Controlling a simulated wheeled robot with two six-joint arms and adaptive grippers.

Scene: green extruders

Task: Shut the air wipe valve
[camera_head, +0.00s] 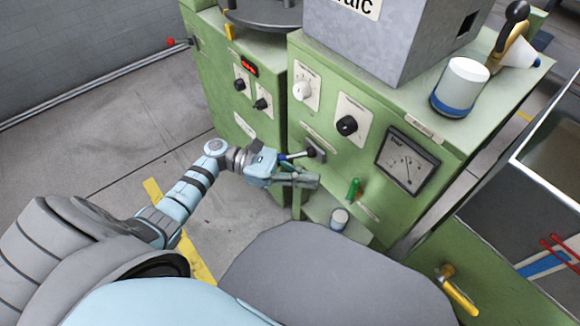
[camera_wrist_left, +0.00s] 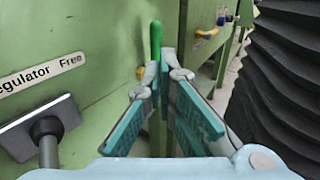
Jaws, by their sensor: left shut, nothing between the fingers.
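A green lever (camera_head: 353,189) stands upright low on the front of the green machine; I take it for the air wipe valve, but the label plate (camera_head: 367,211) under it is too small to read. In the left wrist view the green lever (camera_wrist_left: 157,40) rises just beyond the fingertips. My left gripper (camera_head: 318,181) is shut and empty, to the left of the lever and apart from it. Its fingers (camera_wrist_left: 166,76) come together at the tips in the left wrist view. The lever's lower part is hidden behind them. My right gripper is not in view.
A regulator handle (camera_head: 300,155) on a square plate (camera_wrist_left: 38,128) sticks out close beside my left gripper. Knobs (camera_head: 347,125) and a dial gauge (camera_head: 407,161) are above. A small cup (camera_head: 339,219) stands on a ledge below. A yellow-handled valve (camera_head: 458,290) is at lower right.

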